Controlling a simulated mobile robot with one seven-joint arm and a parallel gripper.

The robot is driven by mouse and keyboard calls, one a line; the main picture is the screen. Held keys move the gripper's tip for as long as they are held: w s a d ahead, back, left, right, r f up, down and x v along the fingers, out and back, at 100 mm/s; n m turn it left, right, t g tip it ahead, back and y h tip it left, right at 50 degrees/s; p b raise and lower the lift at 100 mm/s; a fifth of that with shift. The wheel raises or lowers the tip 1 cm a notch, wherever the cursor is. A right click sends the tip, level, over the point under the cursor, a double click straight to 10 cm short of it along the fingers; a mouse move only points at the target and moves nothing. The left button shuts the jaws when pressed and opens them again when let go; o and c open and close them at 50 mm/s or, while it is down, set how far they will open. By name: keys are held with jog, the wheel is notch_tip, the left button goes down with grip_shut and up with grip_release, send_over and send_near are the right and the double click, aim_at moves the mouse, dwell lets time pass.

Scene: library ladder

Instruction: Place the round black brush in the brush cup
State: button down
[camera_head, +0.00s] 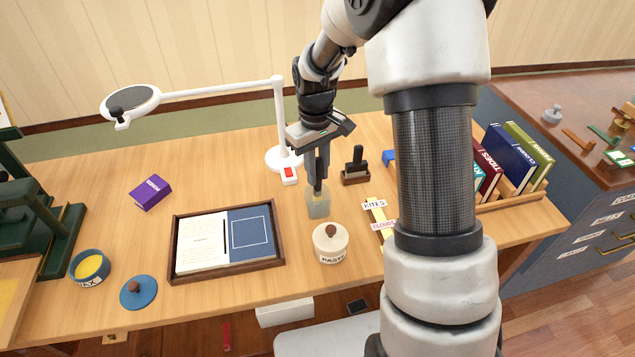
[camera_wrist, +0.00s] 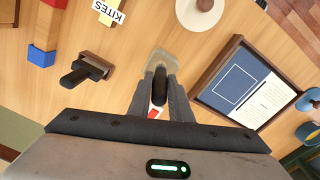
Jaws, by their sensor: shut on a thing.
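My gripper (camera_head: 318,172) points straight down over the table and is shut on the round black brush (camera_head: 318,188). In the wrist view the dark brush (camera_wrist: 160,86) sits between the two fingers (camera_wrist: 160,105). The brush cup (camera_head: 318,207) is a small, pale, translucent cup directly under the gripper. Its rim also shows behind the brush in the wrist view (camera_wrist: 163,55). The lower end of the brush is at the cup's mouth; how deep it reaches is hard to tell.
A white paste jar (camera_head: 331,243) stands just in front of the cup. A black-handled stamp (camera_head: 355,166) stands to the right. A white lamp (camera_head: 279,130) rises behind left. A wooden tray (camera_head: 178,273) with a book lies left. Label strips (camera_head: 376,215) lie right.

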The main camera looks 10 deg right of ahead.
aim_at(318, 189)
jog(key=shift+f, duration=1.55)
jog(key=shift+f, duration=0.1)
jog(key=shift+f+b, duration=0.15)
jog(key=shift+b, duration=0.15)
jog(key=c, duration=1.6)
grip_release()
